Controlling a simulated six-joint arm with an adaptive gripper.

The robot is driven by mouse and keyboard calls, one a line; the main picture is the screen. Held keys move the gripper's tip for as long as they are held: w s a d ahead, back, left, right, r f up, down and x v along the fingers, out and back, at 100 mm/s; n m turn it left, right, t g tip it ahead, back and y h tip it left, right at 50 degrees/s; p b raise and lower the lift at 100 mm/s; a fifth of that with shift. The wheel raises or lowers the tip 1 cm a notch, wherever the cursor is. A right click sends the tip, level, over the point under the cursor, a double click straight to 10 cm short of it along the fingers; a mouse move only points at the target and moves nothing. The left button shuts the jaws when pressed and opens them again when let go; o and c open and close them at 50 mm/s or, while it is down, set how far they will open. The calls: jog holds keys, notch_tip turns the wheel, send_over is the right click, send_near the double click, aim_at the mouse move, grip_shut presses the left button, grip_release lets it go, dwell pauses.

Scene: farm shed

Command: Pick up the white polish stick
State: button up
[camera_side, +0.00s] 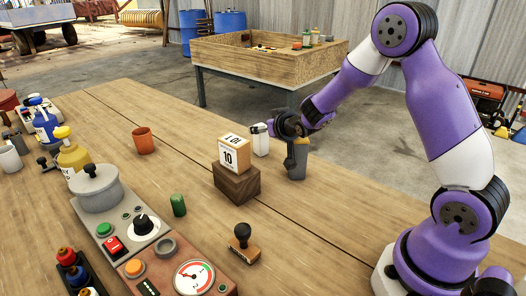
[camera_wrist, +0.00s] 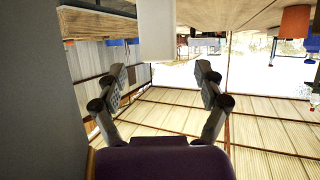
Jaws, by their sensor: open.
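The white polish stick (camera_side: 260,139) stands upright on the wooden table, just right of the calendar block in the side view. In the wrist view a pale upright block (camera_wrist: 157,30), which looks like the stick, shows at the top centre, beyond and between the fingers. My gripper (camera_side: 273,128) is open and empty, close to the right side of the stick, near its upper part. Its two fingers are spread apart in the wrist view (camera_wrist: 161,78). I cannot tell from the side view whether a fingertip touches the stick.
A grey cup (camera_side: 297,162) stands right beside my gripper. A calendar block (camera_side: 234,154) on a dark wooden base (camera_side: 237,183) is left of the stick. The right table area is mostly clear.

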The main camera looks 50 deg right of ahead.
jog(key=x, duration=0.4)
grip_shut()
